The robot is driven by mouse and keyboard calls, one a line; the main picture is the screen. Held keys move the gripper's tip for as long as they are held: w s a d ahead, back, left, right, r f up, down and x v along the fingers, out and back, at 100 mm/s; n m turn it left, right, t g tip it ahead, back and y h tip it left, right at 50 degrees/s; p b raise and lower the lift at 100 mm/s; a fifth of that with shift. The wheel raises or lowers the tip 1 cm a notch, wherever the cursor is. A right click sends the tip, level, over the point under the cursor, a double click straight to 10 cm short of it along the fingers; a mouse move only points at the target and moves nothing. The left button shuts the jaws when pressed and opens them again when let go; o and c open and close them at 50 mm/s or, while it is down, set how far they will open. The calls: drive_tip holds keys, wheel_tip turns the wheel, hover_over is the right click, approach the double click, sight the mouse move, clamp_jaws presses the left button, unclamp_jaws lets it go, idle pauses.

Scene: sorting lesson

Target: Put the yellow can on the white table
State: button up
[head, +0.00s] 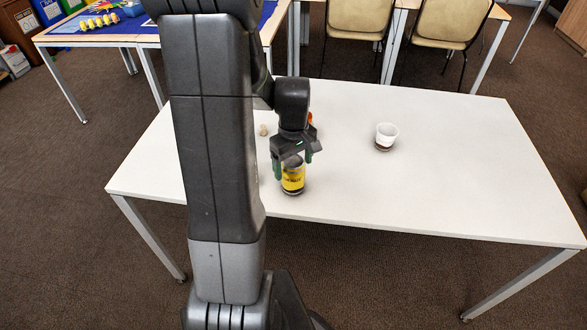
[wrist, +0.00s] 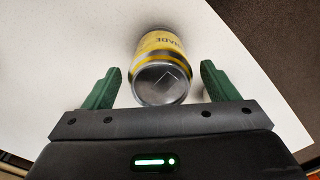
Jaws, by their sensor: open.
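The yellow can (head: 292,179) stands upright on the white table (head: 400,190), close to its front edge. In the wrist view the can (wrist: 160,46) shows its silver top and yellow side. My gripper (head: 293,172) is directly above and around the can in the head view. In the wrist view my gripper's green fingers (wrist: 160,85) are open, one on each side of the can, with a gap visible on both sides. The can's base is on the table surface.
A white cup (head: 386,136) with a dark lower part stands to the right on the table. A small beige thing (head: 263,130) and a partly hidden orange thing (head: 310,118) lie behind my gripper. Chairs (head: 359,35) stand beyond the table.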

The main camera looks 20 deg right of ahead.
wheel_tip(320, 180, up, 9)
drive_tip(key=shift+r+p, duration=0.1)
drive_tip(key=shift+p, duration=0.2)
